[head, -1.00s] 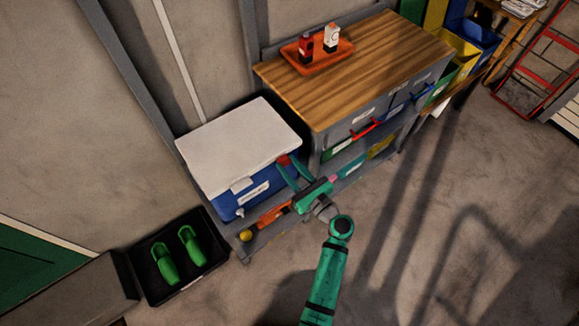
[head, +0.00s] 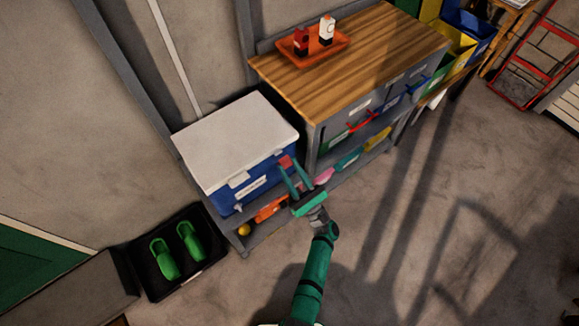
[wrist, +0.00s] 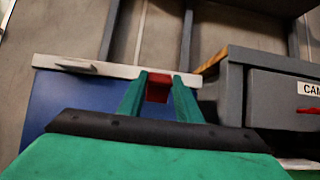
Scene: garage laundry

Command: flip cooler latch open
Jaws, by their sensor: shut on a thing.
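The cooler has a blue body (head: 224,201) and a white lid (head: 235,140), and it stands on a low grey shelf. The lid lies closed. A red latch (head: 286,162) is at the right part of the cooler's front, just under the lid edge. A pale latch (head: 239,179) is further left on the same front. My gripper (head: 289,169) is shut on the red latch. In the wrist view the red latch (wrist: 158,88) is between the green fingertips, near the lid's right end (wrist: 122,70). The finger contact faces are hidden.
A wood-topped bench (head: 372,48) with grey drawers stands close right of the cooler. An orange tray (head: 313,46) with two bottles is on it. A black tray (head: 205,263) with green shoes lies on the floor at left.

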